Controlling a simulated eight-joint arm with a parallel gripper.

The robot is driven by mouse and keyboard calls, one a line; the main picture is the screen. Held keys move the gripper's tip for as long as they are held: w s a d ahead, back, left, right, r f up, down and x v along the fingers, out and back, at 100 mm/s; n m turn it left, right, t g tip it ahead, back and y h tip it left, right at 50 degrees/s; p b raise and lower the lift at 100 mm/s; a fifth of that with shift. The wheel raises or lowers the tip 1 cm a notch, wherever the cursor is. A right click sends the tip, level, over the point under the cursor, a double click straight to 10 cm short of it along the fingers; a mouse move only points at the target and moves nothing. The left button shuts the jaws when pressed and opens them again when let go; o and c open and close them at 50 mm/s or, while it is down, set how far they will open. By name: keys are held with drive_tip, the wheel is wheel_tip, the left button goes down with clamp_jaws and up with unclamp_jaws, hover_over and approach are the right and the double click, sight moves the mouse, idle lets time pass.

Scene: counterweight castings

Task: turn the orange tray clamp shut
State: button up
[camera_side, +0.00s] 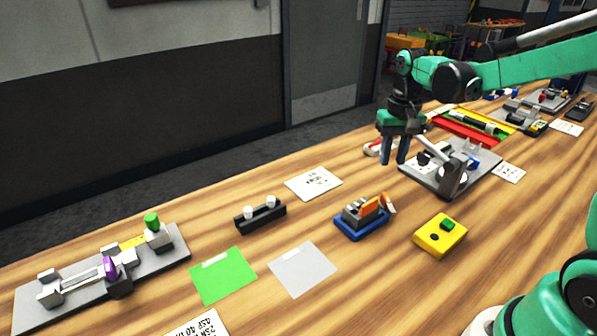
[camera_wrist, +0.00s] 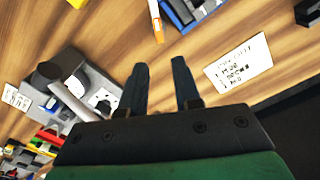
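The orange clamp (camera_side: 370,206) is a small orange lever piece on a blue tray (camera_side: 360,228) that also holds grey blocks. The tray sits mid-table, and a second orange piece with a pale part shows at its right end. In the wrist view an orange and white bar (camera_wrist: 156,22) and part of the blue tray (camera_wrist: 181,14) are cut off by the top edge. My gripper (camera_side: 394,151) is above the table, behind and above the tray in the side view. In the wrist view its dark blue fingers (camera_wrist: 160,75) are apart with nothing between them. Whether the clamp is shut is unclear.
A grey fixture plate (camera_side: 420,178) with a tilted bar stands close to my gripper. A yellow box with a green button (camera_side: 440,236) is right of the tray. A black holder (camera_side: 260,215), green sheet (camera_side: 222,278) and grey sheet (camera_side: 302,270) lie left.

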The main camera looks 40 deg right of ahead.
sight(385, 193)
wheel_tip(385, 193, down, 9)
drive_tip(key=shift+r, duration=0.1)
idle(0.4)
clamp_jaws()
